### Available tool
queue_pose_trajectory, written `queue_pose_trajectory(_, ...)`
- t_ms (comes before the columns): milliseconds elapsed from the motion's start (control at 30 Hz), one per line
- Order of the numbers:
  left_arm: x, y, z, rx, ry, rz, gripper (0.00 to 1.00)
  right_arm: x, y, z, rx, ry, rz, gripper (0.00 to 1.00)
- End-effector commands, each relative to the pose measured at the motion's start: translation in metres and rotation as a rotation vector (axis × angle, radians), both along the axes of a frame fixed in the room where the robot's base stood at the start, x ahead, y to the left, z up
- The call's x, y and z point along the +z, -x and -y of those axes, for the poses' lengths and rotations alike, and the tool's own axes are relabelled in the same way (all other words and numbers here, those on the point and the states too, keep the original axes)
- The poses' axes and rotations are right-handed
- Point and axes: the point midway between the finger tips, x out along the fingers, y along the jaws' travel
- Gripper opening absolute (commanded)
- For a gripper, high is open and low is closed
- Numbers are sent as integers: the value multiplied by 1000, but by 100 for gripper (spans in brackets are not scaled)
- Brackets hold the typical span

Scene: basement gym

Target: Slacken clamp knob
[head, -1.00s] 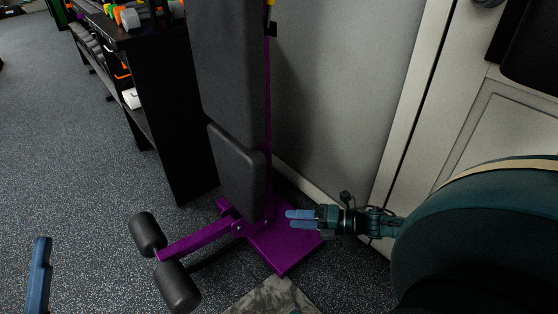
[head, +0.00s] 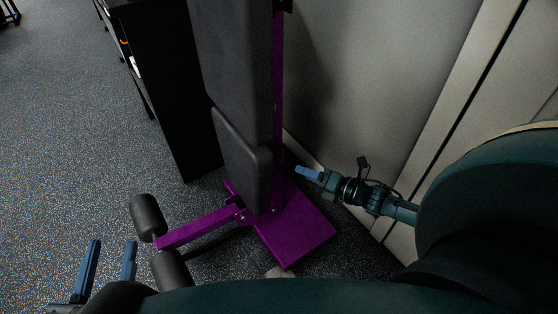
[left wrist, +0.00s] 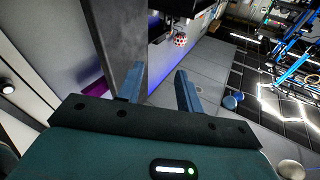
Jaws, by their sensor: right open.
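A grey padded bench (head: 238,70) stands upright on a purple frame (head: 295,225). A black fitting (head: 284,5) shows on the purple upright at the top edge of the head view. I cannot make out a clamp knob now. My right gripper (head: 297,170) is open and empty, just right of the lower pad and above the purple base plate, near the wall; its fingers overlap in the picture. My left gripper (head: 109,252) is open and empty at the lower left, left of the foot rollers. Its spread fingers also show in the left wrist view (left wrist: 160,82).
A black shelf rack (head: 155,85) stands left of the bench. A grey wall (head: 365,85) closes off the right. Padded foot rollers (head: 147,217) stick out at the front left. Open speckled floor (head: 65,120) lies at the left.

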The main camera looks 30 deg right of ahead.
Motion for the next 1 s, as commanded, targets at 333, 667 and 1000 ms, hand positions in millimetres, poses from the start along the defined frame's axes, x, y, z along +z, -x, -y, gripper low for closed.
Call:
queue_pose_trajectory(333, -5, -1, 5, -31, 75, 7, 36, -18, -66, -28, 1, -1, 4, 51)
queue_pose_trajectory(667, -2, -3, 7, -47, 108, 21, 36, -24, -98, -42, 0, -1, 0, 51)
queue_pose_trajectory(1000, 4, -1, 7, -55, 115, 32, 36, -24, -101, -43, 0, -1, 0, 50)
